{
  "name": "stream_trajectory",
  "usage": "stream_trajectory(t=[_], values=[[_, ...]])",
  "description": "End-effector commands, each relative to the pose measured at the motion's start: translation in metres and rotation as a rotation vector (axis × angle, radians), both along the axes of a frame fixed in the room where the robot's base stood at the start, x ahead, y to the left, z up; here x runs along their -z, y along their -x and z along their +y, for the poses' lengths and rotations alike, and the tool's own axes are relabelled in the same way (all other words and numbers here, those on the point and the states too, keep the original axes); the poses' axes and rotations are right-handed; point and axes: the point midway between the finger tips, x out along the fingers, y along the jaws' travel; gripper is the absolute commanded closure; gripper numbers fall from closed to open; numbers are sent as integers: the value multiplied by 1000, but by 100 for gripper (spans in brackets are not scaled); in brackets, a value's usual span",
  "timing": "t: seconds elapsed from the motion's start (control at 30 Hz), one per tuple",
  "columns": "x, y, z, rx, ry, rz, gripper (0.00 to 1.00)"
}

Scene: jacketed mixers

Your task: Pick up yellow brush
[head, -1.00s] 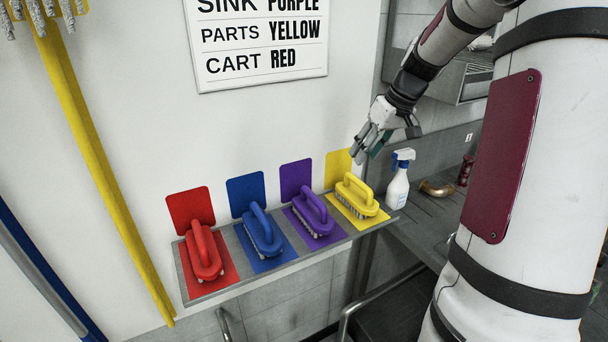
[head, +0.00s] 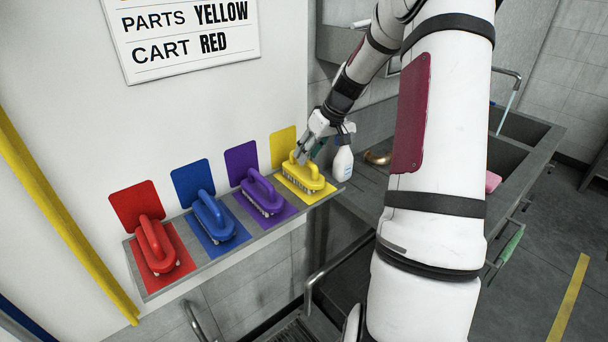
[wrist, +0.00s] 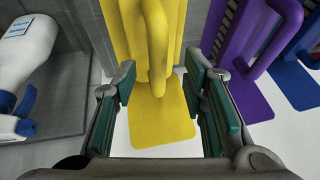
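The yellow brush (head: 304,178) lies handle up on a yellow pad at the right end of the wall shelf (head: 222,252). My gripper (head: 303,158) is at the far end of the brush's handle, just above it. In the wrist view, the gripper (wrist: 168,110) is open, with its green-padded fingers apart. The yellow brush (wrist: 150,40) runs up from between the fingertips, its handle end lying in the gap. No finger clearly touches it.
Purple (head: 262,194), blue (head: 214,217) and red (head: 156,245) brushes lie left of it on the shelf. A white spray bottle (head: 343,160) stands close to the right of my gripper. A sink counter (head: 520,150) lies at the right.

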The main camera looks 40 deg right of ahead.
Motion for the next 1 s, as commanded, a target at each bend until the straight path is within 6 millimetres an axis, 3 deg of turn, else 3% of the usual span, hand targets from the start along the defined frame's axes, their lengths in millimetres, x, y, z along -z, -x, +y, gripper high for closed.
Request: stream_trajectory(t=[0.23,0.57,0.73,1.0], values=[[32,-11,4,-1,-2,2,61],[38,-15,4,0,1,0,61],[38,-14,4,0,1,0,97],[38,-14,4,0,1,0,100]])
